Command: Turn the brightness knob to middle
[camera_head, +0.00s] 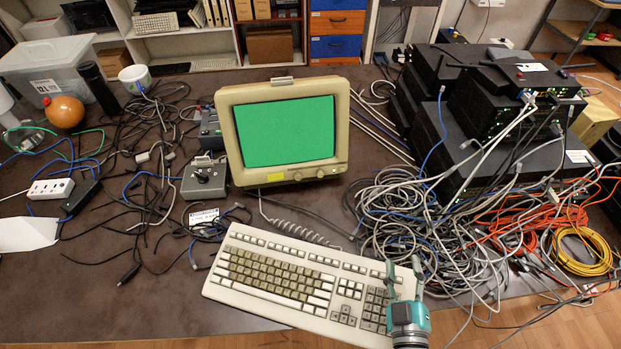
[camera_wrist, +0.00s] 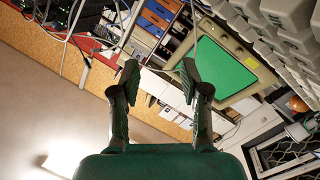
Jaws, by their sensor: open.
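A beige CRT monitor (camera_head: 226,130) with a plain green screen stands at the middle of the table. Small round knobs (camera_head: 297,176) sit on the right part of its lower bezel. I cannot tell which is the brightness knob or where it points. My gripper (camera_head: 404,272) is at the right end of the keyboard, to the right of and nearer than the monitor, apart from the knobs. In the wrist view my gripper (camera_wrist: 159,75) is open with nothing between the fingers.
A beige keyboard (camera_head: 290,280) lies in front of the monitor. Tangled grey cables (camera_head: 400,220) and stacked black network boxes (camera_head: 480,150) fill the right side. A grey switch box (camera_head: 204,180) stands left of the monitor, beside more cables.

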